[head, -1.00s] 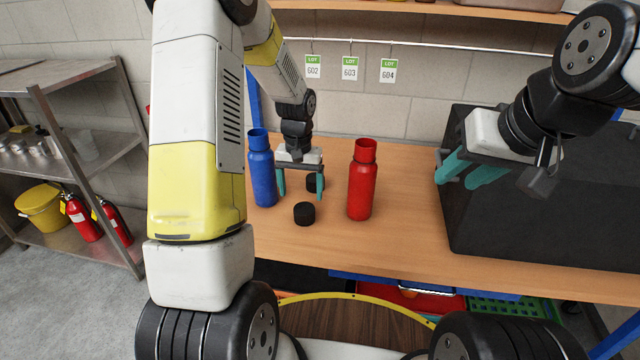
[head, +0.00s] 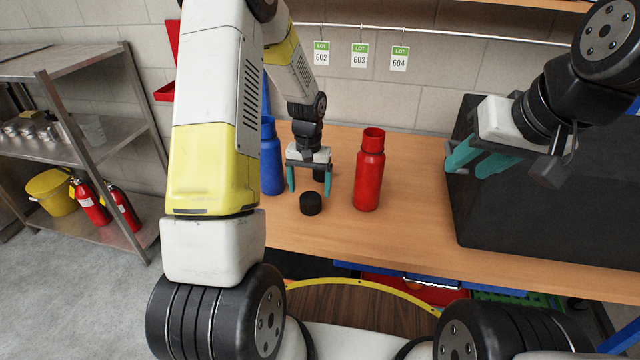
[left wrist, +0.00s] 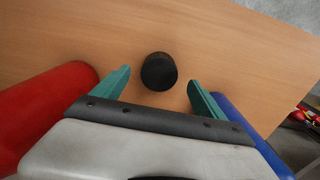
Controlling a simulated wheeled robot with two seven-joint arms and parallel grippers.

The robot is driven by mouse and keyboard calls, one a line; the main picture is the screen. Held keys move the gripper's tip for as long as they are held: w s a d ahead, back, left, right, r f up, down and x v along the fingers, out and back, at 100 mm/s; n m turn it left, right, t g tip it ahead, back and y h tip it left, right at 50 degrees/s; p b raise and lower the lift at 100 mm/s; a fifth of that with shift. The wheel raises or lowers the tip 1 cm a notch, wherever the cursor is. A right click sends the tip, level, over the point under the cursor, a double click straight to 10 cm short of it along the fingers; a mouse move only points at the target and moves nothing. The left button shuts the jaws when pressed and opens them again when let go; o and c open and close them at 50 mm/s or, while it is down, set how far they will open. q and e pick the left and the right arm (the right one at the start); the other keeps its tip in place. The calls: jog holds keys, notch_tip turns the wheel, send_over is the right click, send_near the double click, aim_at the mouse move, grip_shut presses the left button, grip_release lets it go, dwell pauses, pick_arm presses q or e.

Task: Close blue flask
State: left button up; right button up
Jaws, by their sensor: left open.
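The blue flask (head: 271,160) stands upright on the table, its neck open, partly behind my left arm. The open red flask (head: 369,178) stands to the right. A black cap (head: 311,204) lies on the wood between them, nearer the front edge. That gripper is open and empty, pointing down behind the near cap. In the left wrist view a black cap (left wrist: 159,72) shows between the open fingertips, apart from both. My right gripper (head: 468,160) looks open and empty in front of the black box.
A large black box (head: 560,215) fills the table's right side. The red flask (left wrist: 45,110) and blue flask (left wrist: 240,120) flank the left gripper closely in the wrist view. A metal shelf (head: 90,140) stands at left. The table between red flask and box is clear.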

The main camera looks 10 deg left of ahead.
aim_at(310, 198)
pick_arm(q)
jog(key=shift+w+f, duration=0.15)
jog(key=shift+f, duration=2.45)
jog(key=c, duration=1.4)
